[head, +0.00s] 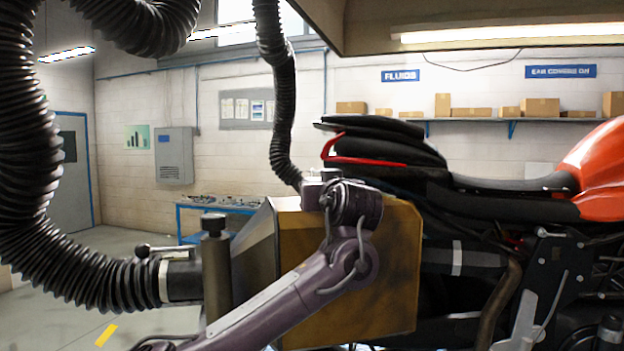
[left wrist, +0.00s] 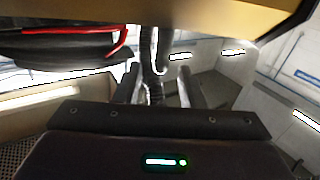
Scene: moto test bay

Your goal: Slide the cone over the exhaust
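The cone (head: 350,265) is a large boxy yellow-brown hood with a dark sloped side, in the middle of the head view. A black ribbed hose joins its left end. The exhaust (head: 480,257), a dark cylinder with a silver band, lies just right of it on the motorcycle. Its rear end is hidden by the cone, so I cannot tell whether it is inside. My left gripper (head: 312,190) is at the cone's top edge. In the left wrist view its fingers (left wrist: 158,88) are apart, with nothing visibly clamped; the cone's yellow surface (left wrist: 190,15) fills the top. My right gripper is not in view.
The ribbed hose (head: 100,275) loops down the left. A thinner hose (head: 281,110) hangs behind my left gripper. The motorcycle seat and tail (head: 385,150) stand right of and above the cone. A blue bench (head: 190,210) stands behind; open floor lies at lower left.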

